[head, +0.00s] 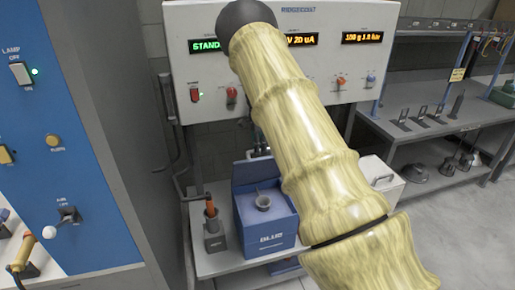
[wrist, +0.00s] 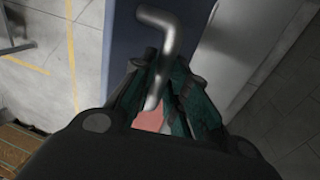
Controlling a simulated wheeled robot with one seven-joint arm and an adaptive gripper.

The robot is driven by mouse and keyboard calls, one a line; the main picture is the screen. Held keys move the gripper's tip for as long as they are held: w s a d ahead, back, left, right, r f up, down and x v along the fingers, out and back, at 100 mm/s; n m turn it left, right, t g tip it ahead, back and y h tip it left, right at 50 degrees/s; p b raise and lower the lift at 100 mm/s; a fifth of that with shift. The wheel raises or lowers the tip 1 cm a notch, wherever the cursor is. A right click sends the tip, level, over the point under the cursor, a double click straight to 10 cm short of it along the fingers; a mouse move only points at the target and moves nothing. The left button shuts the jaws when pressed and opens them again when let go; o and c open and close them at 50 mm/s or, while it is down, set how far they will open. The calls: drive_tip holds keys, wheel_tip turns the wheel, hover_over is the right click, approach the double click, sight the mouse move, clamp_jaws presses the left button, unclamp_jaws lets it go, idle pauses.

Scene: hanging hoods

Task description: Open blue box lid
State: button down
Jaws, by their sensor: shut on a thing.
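In the head view the blue box (head: 268,237), marked BLUE, stands on the bench. A small grey cup (head: 263,202) is at its top, and a blue panel (head: 254,172) rises at its back. Part of its right side is behind my arm. In the wrist view my gripper (wrist: 163,75) is shut on a bent grey metal rod (wrist: 170,22), which runs down between the fingers. A dark blue surface (wrist: 128,35) lies beyond the rod. I cannot tell which object the rod belongs to. My gripper does not show in the head view.
A holder with an orange-handled tool (head: 211,209) stands left of the box, and a white container (head: 381,181) is to its right. A control panel (head: 285,85) is above. A blue-faced cabinet (head: 60,110) is at left, and shelves (head: 440,130) at right.

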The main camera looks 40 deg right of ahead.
drive_tip(key=shift+a+f, duration=0.1)
drive_tip(key=shift+f, duration=0.25)
drive_tip(key=c, duration=1.6)
unclamp_jaws()
drive_tip(key=shift+o, duration=0.9)
drive_tip(key=shift+w+d+f, duration=0.2)
drive_tip(key=shift+w+f, duration=0.1)
drive_tip(key=shift+w, duration=0.05)
drive_tip(key=shift+s+r, duration=0.25)
drive_tip(key=shift+r, duration=0.3)
wheel_tip(320, 180, up, 6)
drive_tip(key=w, duration=0.1)
drive_tip(key=shift+w+d+r, duration=0.25)
drive_tip(key=shift+w+d, duration=0.05)
drive_tip(key=shift+d, duration=0.05)
drive_tip(key=shift+c, duration=0.2)
